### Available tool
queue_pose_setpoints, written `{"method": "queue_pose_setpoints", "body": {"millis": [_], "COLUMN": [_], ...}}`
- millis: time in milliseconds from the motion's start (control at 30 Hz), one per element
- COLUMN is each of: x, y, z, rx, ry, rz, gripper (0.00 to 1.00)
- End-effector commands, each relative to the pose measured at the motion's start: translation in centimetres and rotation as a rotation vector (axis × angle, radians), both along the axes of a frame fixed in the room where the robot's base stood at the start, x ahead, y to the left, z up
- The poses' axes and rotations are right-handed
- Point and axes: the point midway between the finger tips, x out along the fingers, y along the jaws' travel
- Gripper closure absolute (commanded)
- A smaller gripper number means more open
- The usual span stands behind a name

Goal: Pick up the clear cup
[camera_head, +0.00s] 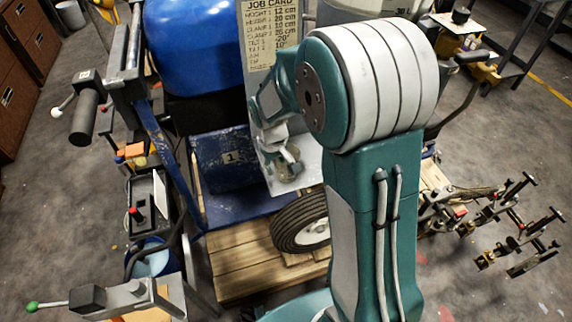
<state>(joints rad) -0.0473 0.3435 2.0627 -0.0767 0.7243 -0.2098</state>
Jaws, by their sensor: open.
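I cannot make out a clear cup in the head view. My arm rises through the middle of the picture and bends at a large teal and white joint, covering what lies behind it. My gripper (288,169) shows small beyond the wrist, in front of a pale panel (308,176). It is open, and I see nothing held in it. Its fingertips are hard to tell apart at this size.
A blue machine with a job card (269,30) stands behind my arm. A blue bucket (151,262) is at lower left. Several clamps (492,257) stand at right.

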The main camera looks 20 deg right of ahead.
Motion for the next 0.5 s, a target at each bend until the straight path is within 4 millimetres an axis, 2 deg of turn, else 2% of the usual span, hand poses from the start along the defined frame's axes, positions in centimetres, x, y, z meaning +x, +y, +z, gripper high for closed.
{"method": "queue_pose_setpoints", "body": {"millis": [100,333,367,400,433,467,500], "x": [0.02,0.04,0.04,0.04,0.06,0.06,0.07], "y": [-0.07,-0.08,-0.08,-0.08,-0.08,-0.08,-0.08], "z": [-1.13,-1.26,-1.26,-1.26,-1.27,-1.27,-1.27], "rx": [0.000,0.000,0.000,0.000,0.000,0.000,-0.001], "ry": [0.001,-0.002,-0.002,-0.002,-0.002,-0.002,-0.001], "rz": [0.000,0.000,0.000,0.000,0.000,0.000,0.000], "gripper": [0.56,0.56,0.60,0.78,0.92,1.00,1.00]}}
